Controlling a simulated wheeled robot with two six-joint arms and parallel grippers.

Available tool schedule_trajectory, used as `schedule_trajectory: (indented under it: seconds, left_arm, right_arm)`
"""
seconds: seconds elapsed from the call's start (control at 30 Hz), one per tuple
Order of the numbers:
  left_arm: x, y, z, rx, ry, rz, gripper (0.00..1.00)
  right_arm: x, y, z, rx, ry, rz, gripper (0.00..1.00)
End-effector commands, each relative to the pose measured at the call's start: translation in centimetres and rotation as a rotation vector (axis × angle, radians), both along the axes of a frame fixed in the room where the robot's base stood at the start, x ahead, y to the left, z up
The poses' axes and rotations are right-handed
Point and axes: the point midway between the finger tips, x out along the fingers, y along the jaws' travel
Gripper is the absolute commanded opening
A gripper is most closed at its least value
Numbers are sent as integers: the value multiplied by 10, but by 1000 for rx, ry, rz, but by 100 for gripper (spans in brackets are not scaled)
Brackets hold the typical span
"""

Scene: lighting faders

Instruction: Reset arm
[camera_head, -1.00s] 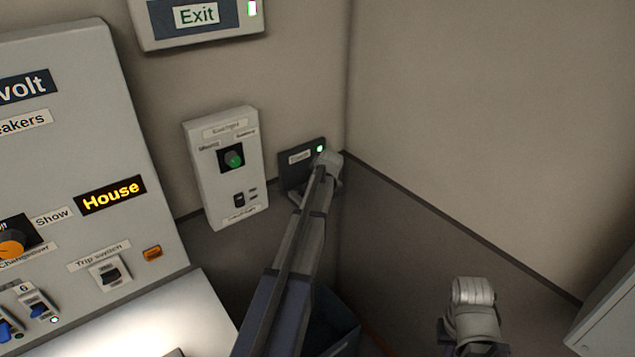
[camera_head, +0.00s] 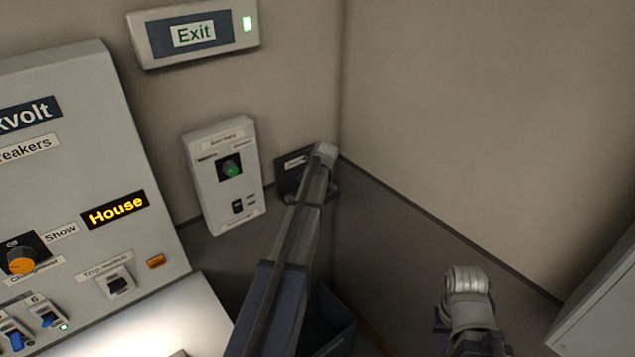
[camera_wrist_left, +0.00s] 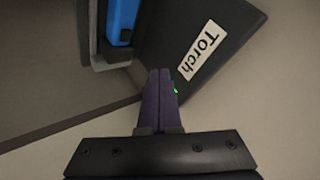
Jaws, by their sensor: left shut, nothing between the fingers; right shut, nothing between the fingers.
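My left arm reaches up the middle of the head view to the dark Torch panel (camera_head: 290,172) on the wall; its wrist hides part of the panel and the fingertips there. In the left wrist view my left gripper (camera_wrist_left: 160,78) is shut and empty, its purple fingers at the lower edge of the Torch panel (camera_wrist_left: 185,25). A small green light (camera_wrist_left: 176,91) shows right beside the fingers; I cannot tell if they touch it. My right gripper (camera_head: 472,343) is low at the right of the head view, shut, clear of the wall fittings.
A pale switch box (camera_head: 222,178) with a green-lit knob is left of my left arm. An Exit sign (camera_head: 194,32) hangs above. A large control board (camera_head: 70,150) is at left. A grey cabinet (camera_head: 600,300) is at right.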

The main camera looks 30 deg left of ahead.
Motion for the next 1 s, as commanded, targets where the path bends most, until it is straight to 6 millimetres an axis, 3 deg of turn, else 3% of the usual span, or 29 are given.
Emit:
schedule_trajectory:
  seconds: [0.23,0.37,0.47,0.67,0.8,1.0]
  left_arm:
    - [0,0,0,0,0,0,0]
    - [-12,-37,-13,-32,25,-17,0]
    - [-34,-92,-32,-83,71,-40,0]
    - [-102,-217,-73,-199,210,-94,0]
    - [-166,-293,-98,-265,325,-135,0]
    - [-268,-378,-127,-329,504,-192,0]
  right_arm:
    - [0,0,0,2,0,-9,0]
    - [0,0,-7,2,0,-8,0]
    - [0,0,-16,1,0,-7,0]
    - [0,0,-34,1,0,-5,0]
    - [0,0,-47,1,0,-4,0]
    - [0,0,-65,0,0,-2,0]
